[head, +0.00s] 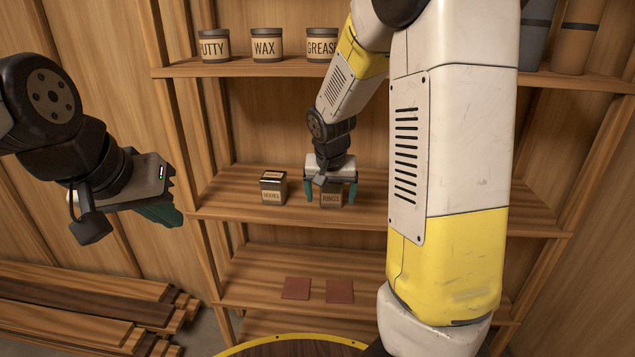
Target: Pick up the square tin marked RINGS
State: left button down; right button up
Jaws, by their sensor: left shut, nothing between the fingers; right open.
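The square tin marked RINGS (331,199) stands upright on the middle shelf (232,211). My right gripper (331,193) is open above it, its green fingers on the left and right sides of the tin. The gripper body hides the tin's top, and I cannot tell whether the fingers touch it. A similar square tin (272,194), its label seeming to read HOOKS, stands to the left on the same shelf. My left gripper (165,214) is shut and empty at the left, well away from the shelf's tins.
The upper shelf (185,70) holds round tins marked PUTTY (214,46), WAX (267,46) and GREASE (321,46). Two reddish-brown squares (296,288) (339,291) lie on the lower shelf. Planks (70,310) are stacked at lower left. My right arm hides much of the right side.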

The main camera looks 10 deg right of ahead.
aim_at(332, 187)
jog(key=w, duration=0.3)
jog(key=w+d, duration=0.1)
jog(key=w, duration=0.1)
jog(key=w+d, duration=0.1)
jog(key=w, duration=0.2)
jog(key=shift+w+d, duration=0.15)
jog(key=shift+w, duration=0.2)
jog(key=x, duration=0.5)
jog(key=shift+w+d, duration=0.1)
jog(key=shift+w, duration=0.15)
jog(key=shift+c, duration=0.3)
jog(key=c, duration=1.7)
